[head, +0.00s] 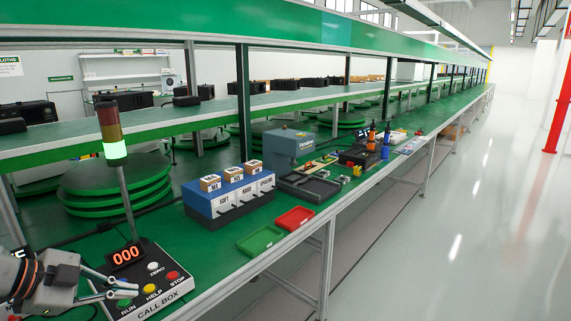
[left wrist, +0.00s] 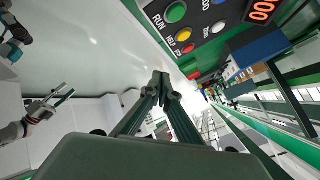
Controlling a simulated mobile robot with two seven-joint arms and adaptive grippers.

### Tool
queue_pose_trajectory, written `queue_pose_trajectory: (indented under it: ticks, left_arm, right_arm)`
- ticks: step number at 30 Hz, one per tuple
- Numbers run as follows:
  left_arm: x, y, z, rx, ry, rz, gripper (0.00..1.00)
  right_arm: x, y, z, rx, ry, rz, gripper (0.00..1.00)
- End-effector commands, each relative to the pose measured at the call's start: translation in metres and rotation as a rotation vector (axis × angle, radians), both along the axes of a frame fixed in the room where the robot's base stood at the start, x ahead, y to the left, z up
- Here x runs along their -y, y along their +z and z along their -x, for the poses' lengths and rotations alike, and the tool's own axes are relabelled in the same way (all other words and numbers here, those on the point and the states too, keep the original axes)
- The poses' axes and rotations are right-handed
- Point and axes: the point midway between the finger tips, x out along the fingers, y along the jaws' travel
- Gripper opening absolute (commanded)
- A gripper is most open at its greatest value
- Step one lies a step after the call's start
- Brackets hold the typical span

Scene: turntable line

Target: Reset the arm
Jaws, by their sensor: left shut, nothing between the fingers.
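My left gripper (head: 136,290) is at the lower left of the head view, over the left front part of the call box (head: 165,290). Its fingers are together with nothing between them, near the green RUN button (head: 124,303). It also shows in the left wrist view (left wrist: 161,82), fingertips together and clear of the call box panel (left wrist: 205,22). The box has a yellow HELP button (head: 152,288), a red STOP button (head: 172,275), a white ZERO button (head: 153,266) and a display reading 000. What looks like my right gripper (left wrist: 60,95) is small at the left of the wrist view.
A signal tower (head: 113,135) with its green lamp lit rises behind the call box. To the right are a green tray (head: 260,240), a red tray (head: 294,218), a blue-and-white bin unit (head: 228,199) and a grey machine (head: 290,150). The floor at right is clear.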

Motion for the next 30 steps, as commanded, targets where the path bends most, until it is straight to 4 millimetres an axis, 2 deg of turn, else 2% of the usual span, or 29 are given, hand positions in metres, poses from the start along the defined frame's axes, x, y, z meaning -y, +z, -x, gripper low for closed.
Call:
queue_pose_trajectory:
  ticks: [1,3,9,13,17,20,23,27,30]
  left_arm:
    - [0.021,-0.003,0.007,0.015,-0.053,0.056,0.0]
    - [0.049,-0.006,0.016,0.052,-0.125,0.135,0.0]
    - [0.117,-0.002,0.043,0.208,-0.226,0.423,0.0]
    - [0.139,0.003,0.053,0.328,-0.145,0.62,0.0]
    - [0.136,-0.01,0.057,0.408,0.052,0.743,0.0]
    - [0.124,-0.039,0.062,0.415,0.251,0.775,0.0]
    - [0.112,-0.086,0.078,0.363,0.459,0.751,0.0]
    - [0.107,-0.167,0.124,0.198,0.7,0.653,0.0]
    - [0.113,-0.214,0.163,0.069,0.796,0.579,0.0]
  right_arm:
    - [0.0,0.004,-0.001,0.003,-0.001,-0.001,0.4]
    - [0.0,0.004,0.0,0.0,-0.002,-0.005,0.4]
    - [-0.001,0.004,0.004,-0.014,-0.006,-0.012,0.4]
    - [-0.001,0.004,0.009,-0.027,-0.009,-0.019,0.4]
    - [-0.002,0.002,0.014,-0.043,-0.013,-0.026,0.4]
    - [-0.002,0.0,0.018,-0.055,-0.016,-0.031,0.4]
    - [-0.002,-0.001,0.023,-0.069,-0.019,-0.036,0.4]
    - [-0.003,-0.005,0.03,-0.09,-0.023,-0.041,0.4]
    - [-0.003,-0.007,0.035,-0.102,-0.025,-0.046,0.4]
